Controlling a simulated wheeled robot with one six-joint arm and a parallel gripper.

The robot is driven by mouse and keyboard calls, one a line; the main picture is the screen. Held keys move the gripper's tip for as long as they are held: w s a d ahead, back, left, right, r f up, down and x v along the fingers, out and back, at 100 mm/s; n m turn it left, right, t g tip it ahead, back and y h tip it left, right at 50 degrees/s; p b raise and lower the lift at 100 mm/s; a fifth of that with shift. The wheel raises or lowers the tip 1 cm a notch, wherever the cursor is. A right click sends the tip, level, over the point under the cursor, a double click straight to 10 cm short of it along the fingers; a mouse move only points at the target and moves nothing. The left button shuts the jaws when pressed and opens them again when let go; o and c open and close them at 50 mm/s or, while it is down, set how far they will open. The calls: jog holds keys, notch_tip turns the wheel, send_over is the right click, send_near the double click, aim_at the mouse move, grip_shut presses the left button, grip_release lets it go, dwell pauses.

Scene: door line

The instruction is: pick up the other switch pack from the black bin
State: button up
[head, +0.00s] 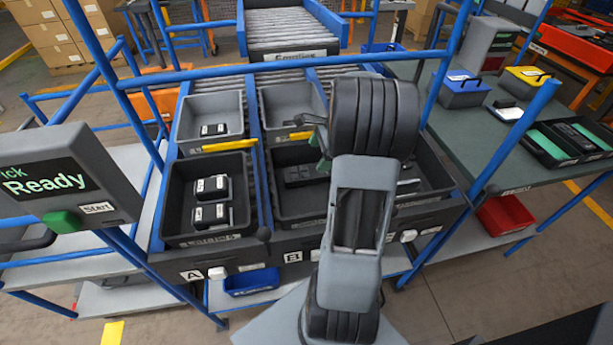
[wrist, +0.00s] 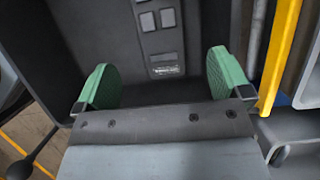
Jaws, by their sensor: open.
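A dark switch pack (head: 300,175) lies in the black bin (head: 291,220) of lane B, left of my arm. In the wrist view, a dark pack with square keys and a small label (wrist: 158,38) lies on the bin floor, ahead of and between my fingertips, apart from them. My gripper (wrist: 165,78) has two green pads spread wide with nothing between them. In the head view, my arm hides most of the gripper and part of the bin; one green pad (head: 323,166) shows over it.
The lane A black bin (head: 178,210) holds labelled dark blocks (head: 211,200). Grey bins (head: 210,117) stand behind, with yellow bars (head: 230,145) between. In the wrist view, a yellow bar (wrist: 280,55) runs close right of the gripper. Blue posts (head: 518,130) flank the lanes.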

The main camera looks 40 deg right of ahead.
aim_at(308, 171)
jog(key=x, duration=0.8)
jog(key=shift+a, duration=0.2)
jog(key=shift+w+a+f, duration=0.1)
jog(key=shift+w+f, duration=0.05)
jog(key=shift+f, duration=0.3)
jog(key=shift+f, duration=0.25)
jog(key=c, duration=1.1)
jog(key=shift+o, duration=0.2)
jog(key=shift+r, duration=0.1)
